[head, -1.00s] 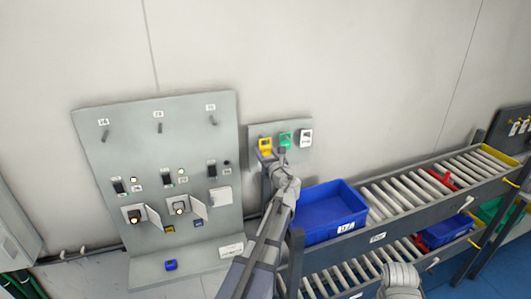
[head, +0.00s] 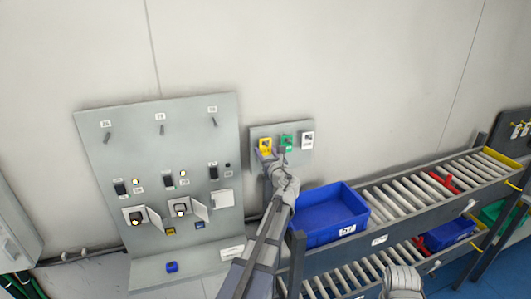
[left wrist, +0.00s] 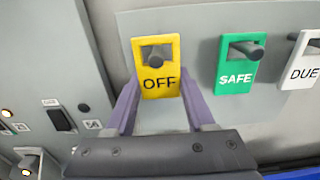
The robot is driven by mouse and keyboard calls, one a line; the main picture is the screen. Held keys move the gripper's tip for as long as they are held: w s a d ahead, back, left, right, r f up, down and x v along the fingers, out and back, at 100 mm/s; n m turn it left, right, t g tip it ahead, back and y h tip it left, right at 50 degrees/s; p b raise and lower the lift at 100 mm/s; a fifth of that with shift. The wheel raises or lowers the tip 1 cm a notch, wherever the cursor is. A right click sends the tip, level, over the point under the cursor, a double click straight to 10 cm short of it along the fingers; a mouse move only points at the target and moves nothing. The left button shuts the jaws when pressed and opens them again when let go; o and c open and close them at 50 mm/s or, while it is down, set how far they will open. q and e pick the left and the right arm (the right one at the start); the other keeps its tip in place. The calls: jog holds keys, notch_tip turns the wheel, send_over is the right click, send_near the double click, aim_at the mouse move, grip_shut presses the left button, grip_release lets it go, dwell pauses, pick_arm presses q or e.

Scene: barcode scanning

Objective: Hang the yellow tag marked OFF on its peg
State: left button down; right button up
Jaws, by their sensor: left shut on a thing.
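The yellow tag marked OFF (left wrist: 142,65) hangs at the left of a small grey board; it also shows in the head view (head: 265,143). The end of a dark peg (left wrist: 156,57) shows in its square hole. My left gripper (head: 266,154) is at this tag, and its two purple fingers (left wrist: 159,88) are shut on the tag's side edges in the left wrist view. Three angled pegs stick out along the top of the large grey panel (head: 140,150), the middle one (head: 162,129) under a number label. My right gripper is not in view.
A green SAFE tag (left wrist: 235,75) and a white DUE tag (left wrist: 302,72) hang close to the right. The large panel has switches and open covers (head: 202,210). A blue bin (head: 325,232) stands on the roller rack (head: 400,208) to the right.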

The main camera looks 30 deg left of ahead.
pick_arm(q)
jog(key=shift+f, duration=0.15)
dwell(0.5)
jog(key=shift+c, duration=0.8)
grip_release()
jog(key=v, duration=1)
dwell(0.6)
dwell(0.4)
